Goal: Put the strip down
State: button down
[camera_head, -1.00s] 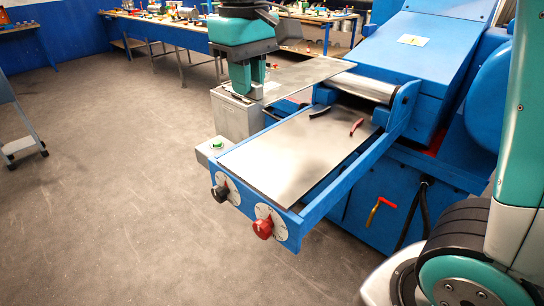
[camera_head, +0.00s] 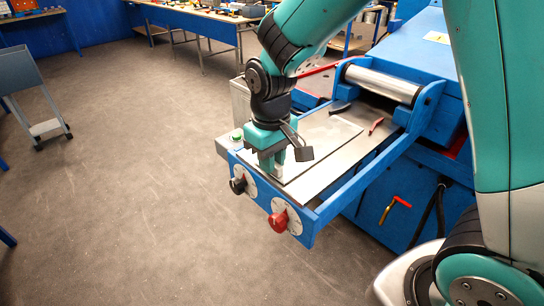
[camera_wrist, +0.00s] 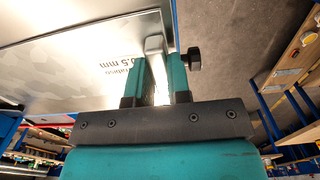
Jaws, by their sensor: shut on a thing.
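The strip (camera_head: 335,133) is a thin grey metal sheet. In the head view it lies over the machine's flat feed table (camera_head: 322,177), roughly along it; I cannot tell whether it rests fully on the table. My gripper (camera_head: 274,166) points down at the table's front left edge, shut on the strip's near end. In the wrist view the strip (camera_wrist: 60,75) shows printed lettering, "0.5 mm", beside the fingers of my gripper (camera_wrist: 155,78). My arm and wrist hide part of the strip in the head view.
A steel roller (camera_head: 383,84) spans the table's far end. Red-handled pliers (camera_head: 376,126) and a dark tool (camera_head: 340,107) lie near it. Open floor lies left.

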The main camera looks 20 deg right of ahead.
jog(key=shift+f, duration=0.1)
jog(key=c, duration=1.1)
grip_release()
notch_tip(320, 180, up, 12)
jog(key=b, duration=0.1)
jog(key=s+a+n+y, duration=0.1)
jog(key=s, duration=0.5)
jog(key=s+a+f+n+y, duration=0.1)
jog(key=s+a, duration=0.1)
jog(key=s, duration=0.4)
jog(key=s+a+n+y, duration=0.1)
jog(key=s+y, duration=0.1)
jog(key=s, duration=0.4)
jog(key=shift+s+a+f, duration=0.25)
jog(key=shift+f, duration=0.1)
